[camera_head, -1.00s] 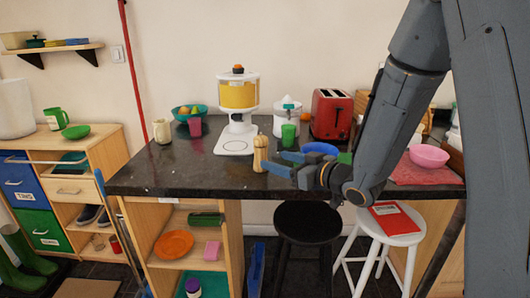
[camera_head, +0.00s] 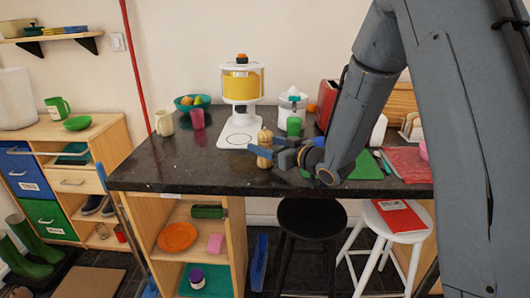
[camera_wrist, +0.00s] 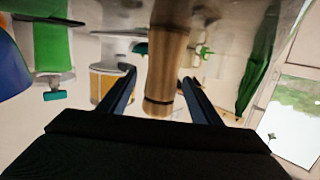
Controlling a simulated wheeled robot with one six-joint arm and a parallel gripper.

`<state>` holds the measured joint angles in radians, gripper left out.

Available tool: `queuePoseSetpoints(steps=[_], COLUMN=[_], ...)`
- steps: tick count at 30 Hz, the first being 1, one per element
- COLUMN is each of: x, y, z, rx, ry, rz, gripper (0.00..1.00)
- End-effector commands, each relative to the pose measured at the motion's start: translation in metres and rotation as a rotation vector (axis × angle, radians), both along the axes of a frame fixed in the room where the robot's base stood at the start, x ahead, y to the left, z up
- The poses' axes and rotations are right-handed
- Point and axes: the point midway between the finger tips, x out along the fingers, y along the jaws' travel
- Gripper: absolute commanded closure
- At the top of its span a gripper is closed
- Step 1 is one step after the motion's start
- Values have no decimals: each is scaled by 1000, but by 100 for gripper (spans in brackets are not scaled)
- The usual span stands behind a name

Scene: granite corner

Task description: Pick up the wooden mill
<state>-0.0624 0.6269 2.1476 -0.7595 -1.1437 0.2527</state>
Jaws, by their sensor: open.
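The wooden mill (camera_head: 264,138) stands upright on the dark counter, just right of the white base of the yellow dispenser. My gripper (camera_head: 262,152) is at the mill, reaching in from the right, with a blue finger crossing in front of its body. In the wrist view the mill (camera_wrist: 166,60) appears upside down, between the two fingers of my gripper (camera_wrist: 157,95). The fingers are open, with a gap visible on each side of the mill. Part of the mill is hidden behind the finger in the head view.
The yellow dispenser (camera_head: 241,88) stands close behind the mill. A green cup (camera_head: 294,126) stands right of it, near a white juicer (camera_head: 291,104). A red toaster (camera_head: 327,95) is partly hidden by my arm. The counter (camera_head: 180,170) is clear at the front left.

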Motion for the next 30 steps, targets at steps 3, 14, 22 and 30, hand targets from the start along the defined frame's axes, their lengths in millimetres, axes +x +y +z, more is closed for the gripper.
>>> queuePoseSetpoints(steps=[3,14,22,30], x=[2,1,1,2], y=[3,4,4,4], z=[0,0,0,13], rx=[0,0,0,0], ry=[0,0,-1,-4], rz=[2,3,3,2], gripper=[42,77,90,90])
